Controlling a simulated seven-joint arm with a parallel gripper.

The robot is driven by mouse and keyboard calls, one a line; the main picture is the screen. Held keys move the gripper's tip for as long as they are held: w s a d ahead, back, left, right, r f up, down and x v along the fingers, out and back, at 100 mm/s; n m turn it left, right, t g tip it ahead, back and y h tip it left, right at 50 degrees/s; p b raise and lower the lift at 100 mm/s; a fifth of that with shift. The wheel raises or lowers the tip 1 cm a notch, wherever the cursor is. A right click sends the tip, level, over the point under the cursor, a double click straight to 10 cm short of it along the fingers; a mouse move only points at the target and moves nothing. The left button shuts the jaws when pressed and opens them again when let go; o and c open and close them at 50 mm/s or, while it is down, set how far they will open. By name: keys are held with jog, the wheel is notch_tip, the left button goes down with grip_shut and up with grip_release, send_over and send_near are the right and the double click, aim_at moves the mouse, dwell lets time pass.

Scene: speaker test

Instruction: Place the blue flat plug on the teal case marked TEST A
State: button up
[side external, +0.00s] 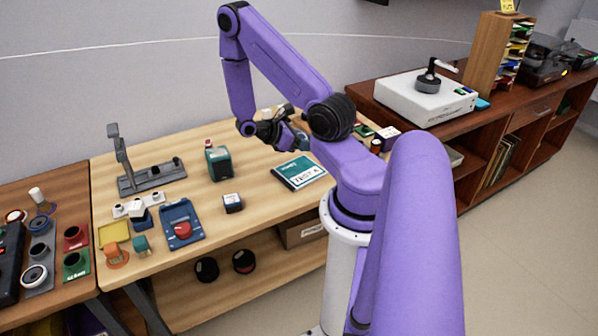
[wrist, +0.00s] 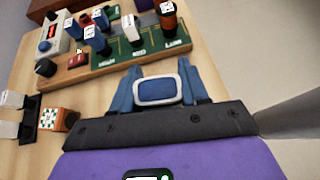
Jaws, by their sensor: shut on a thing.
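The blue flat plug (wrist: 158,90) has a pale rim around its blue face. In the wrist view it sits between the blue fingers of my gripper (wrist: 160,88), which is shut on it. In the side view my gripper (side external: 288,133) is above the back of the wooden table, behind the teal case; the plug cannot be made out there. The flat teal case (side external: 285,172) lies on the table with a white label reading TEST A. It does not show in the wrist view.
A green board (wrist: 130,52) with several coloured plugs stands beyond my fingers. A grey stand (side external: 150,178) is farther left. Bare wood surrounds the case's left side.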

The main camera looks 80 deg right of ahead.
aim_at(303, 170)
jog(key=shift+n+t+h, duration=0.5)
jog(key=shift+n, duration=0.2)
jog(key=shift+w+d+f, duration=0.2)
jog(key=shift+d+f, duration=0.05)
jog(key=shift+f, duration=1.15)
jog(key=shift+w+d+f, duration=0.25)
jog(key=shift+f, duration=1.1)
jog(key=shift+w+d+f, duration=0.2)
jog(key=shift+d+f, duration=0.05)
jog(key=shift+f, duration=1.15)
jog(key=o, duration=1)
jog(key=shift+f, duration=0.15)
jog(key=shift+o, duration=0.2)
